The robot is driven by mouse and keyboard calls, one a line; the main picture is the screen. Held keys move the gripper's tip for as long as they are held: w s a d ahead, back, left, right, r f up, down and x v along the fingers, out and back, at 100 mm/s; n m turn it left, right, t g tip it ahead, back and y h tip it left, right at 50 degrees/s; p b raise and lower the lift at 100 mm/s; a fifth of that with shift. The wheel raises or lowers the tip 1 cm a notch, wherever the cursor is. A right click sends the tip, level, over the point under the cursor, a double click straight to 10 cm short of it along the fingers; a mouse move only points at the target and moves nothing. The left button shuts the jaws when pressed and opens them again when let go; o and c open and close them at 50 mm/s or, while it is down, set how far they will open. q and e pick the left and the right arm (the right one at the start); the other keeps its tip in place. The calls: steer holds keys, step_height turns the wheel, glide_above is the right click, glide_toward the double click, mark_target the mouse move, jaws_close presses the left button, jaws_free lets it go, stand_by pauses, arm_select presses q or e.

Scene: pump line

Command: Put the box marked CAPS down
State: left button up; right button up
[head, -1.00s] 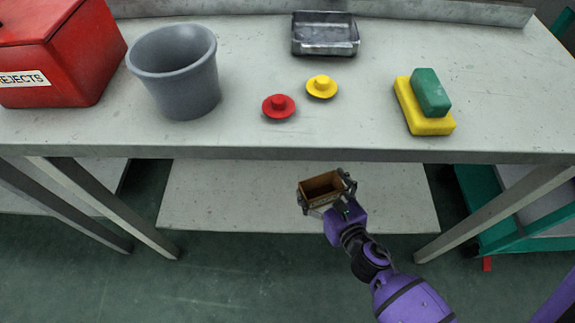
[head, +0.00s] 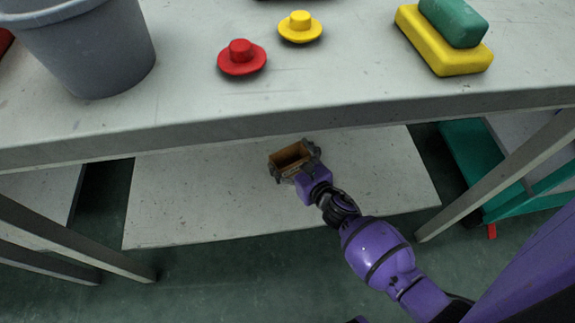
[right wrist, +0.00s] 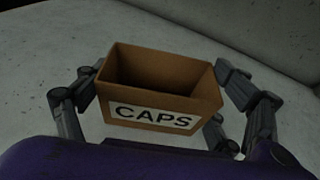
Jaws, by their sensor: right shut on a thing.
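The box marked CAPS (head: 291,155) is a small open brown box, seen in the head view over the lower shelf (head: 190,200) below the tabletop. In the right wrist view the box (right wrist: 160,88) shows its white CAPS label facing my wrist, and its inside looks empty. My right gripper (head: 296,164) is shut on the box, with fingers on its left and right sides in the right wrist view (right wrist: 162,95). The box looks upright. I cannot tell whether its bottom touches the shelf. My left gripper is not in view.
The table edge (head: 300,122) runs above the arm. On the tabletop are a grey bucket (head: 95,50), a red cap (head: 241,58), a yellow cap (head: 300,27), and a green block (head: 455,20) on a yellow block (head: 440,45). The lower shelf is otherwise bare where visible.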

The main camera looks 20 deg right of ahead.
steer(key=shift+w+d+f, duration=0.1)
steer(key=shift+w+f, duration=0.25)
steer(key=shift+f, duration=0.1)
steer(key=f+b, duration=0.2)
steer(key=f, duration=0.1)
steer(key=shift+w+f+b, duration=0.2)
steer(key=shift+f+b, duration=0.05)
steer(key=shift+b, duration=0.1)
steer(key=shift+f, duration=0.25)
steer(key=o, duration=0.9)
steer(key=shift+r, duration=0.1)
